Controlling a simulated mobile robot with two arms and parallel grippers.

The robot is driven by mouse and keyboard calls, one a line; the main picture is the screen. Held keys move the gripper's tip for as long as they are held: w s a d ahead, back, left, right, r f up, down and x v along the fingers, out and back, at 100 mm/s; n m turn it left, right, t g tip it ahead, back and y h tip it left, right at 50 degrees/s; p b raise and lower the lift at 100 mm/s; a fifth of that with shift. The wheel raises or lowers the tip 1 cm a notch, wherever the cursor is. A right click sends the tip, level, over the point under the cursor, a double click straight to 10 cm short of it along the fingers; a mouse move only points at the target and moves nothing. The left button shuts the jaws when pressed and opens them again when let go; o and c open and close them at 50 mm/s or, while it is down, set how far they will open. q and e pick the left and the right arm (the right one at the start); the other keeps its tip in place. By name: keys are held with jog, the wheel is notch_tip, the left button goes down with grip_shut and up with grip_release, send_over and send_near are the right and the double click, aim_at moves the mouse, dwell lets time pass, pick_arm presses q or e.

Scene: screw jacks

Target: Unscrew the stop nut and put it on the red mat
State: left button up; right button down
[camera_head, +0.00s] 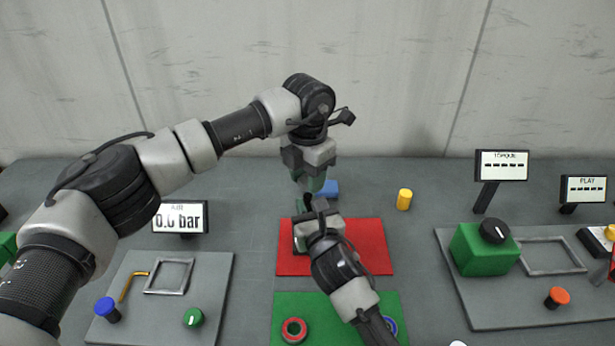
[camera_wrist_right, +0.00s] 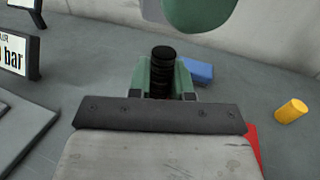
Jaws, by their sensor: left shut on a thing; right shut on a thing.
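The red mat (camera_head: 365,240) lies mid-table, and a corner shows in the right wrist view (camera_wrist_right: 252,145). A black ribbed, screw-like part (camera_wrist_right: 162,75) stands upright between green pieces at my right gripper (camera_wrist_right: 162,85). My right gripper is shut on it over the mat's left half. My left gripper (camera_head: 313,185) hangs from above, pointing down behind the right one, near the mat's far edge. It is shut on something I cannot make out. A green rounded shape (camera_wrist_right: 200,12) is above the ribbed part. I cannot single out the stop nut.
A green mat (camera_head: 340,305) in front bears a red ring (camera_head: 293,330) and a blue ring (camera_head: 391,325). Grey panels with knobs flank both sides, with a green box (camera_head: 484,250) at right.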

pick_arm(q)
jog(key=shift+r, duration=2)
pick_arm(e)
jog(key=shift+f, duration=0.1)
jog(key=c, duration=0.9)
grip_release()
jog(key=shift+c, duration=0.2)
